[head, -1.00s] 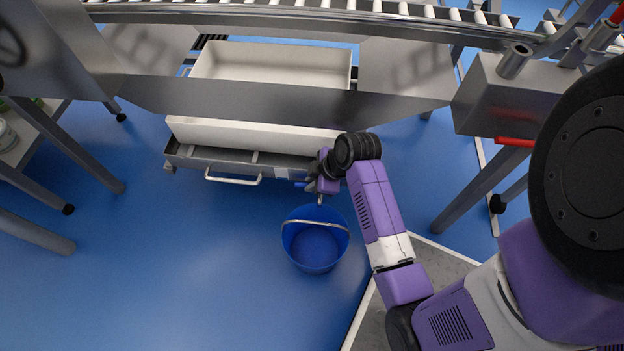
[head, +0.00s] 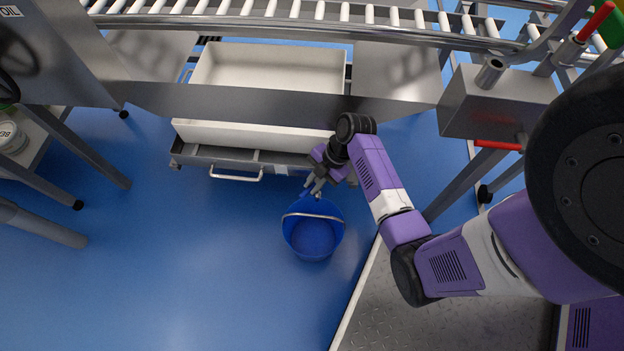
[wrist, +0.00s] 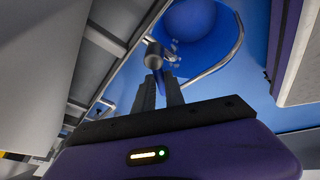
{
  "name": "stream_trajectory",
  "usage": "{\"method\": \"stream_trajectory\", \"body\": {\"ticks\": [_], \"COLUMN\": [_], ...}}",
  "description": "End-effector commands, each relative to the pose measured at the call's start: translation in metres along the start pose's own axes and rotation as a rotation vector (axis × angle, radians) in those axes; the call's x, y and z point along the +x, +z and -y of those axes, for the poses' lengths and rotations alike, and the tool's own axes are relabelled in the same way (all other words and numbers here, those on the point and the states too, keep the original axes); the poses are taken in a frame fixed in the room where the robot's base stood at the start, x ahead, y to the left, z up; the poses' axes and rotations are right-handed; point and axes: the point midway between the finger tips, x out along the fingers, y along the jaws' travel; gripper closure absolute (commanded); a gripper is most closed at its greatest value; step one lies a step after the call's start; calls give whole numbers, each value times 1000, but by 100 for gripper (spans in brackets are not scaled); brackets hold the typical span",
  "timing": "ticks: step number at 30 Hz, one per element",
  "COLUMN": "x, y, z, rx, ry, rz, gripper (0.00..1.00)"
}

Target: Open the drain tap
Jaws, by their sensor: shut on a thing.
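My gripper (head: 314,186) is at the front right of the tub's carrier, above the bucket. In the wrist view my gripper (wrist: 163,92) is shut on the blue lever (wrist: 167,73) of the drain tap. The metal tap body (wrist: 153,55) shows just beyond the fingertips. Most of the lever is hidden between the fingers, and the arm and hand hide the tap in the head view. The blue bucket (head: 313,240) stands on the floor under the tap; it also shows in the wrist view (wrist: 200,35).
The cream tub (head: 255,134) sits on a low grey carrier with a pull handle (head: 236,178), under a steel bench (head: 260,100). A roller conveyor (head: 330,28) runs behind. A steel box (head: 495,103) is at the right. The blue floor at left is clear.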

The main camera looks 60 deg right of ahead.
Motion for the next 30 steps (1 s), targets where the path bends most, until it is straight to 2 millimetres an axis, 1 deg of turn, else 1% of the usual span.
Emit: {"method": "stream_trajectory", "body": {"ticks": [6,12,26,27,28,30], "x": [-1,-1,-1,-1,-1,-1], "y": [0,0,1,1,1,1], "z": [2,3,4,4,4,4], "rx": [-96,-141,-152,-151,-151,-151], "ry": [-40,-57,-62,-62,-62,-62], "rz": [-21,-30,-32,-32,-32,-32], "gripper": [100,100,100,84,78,77]}}
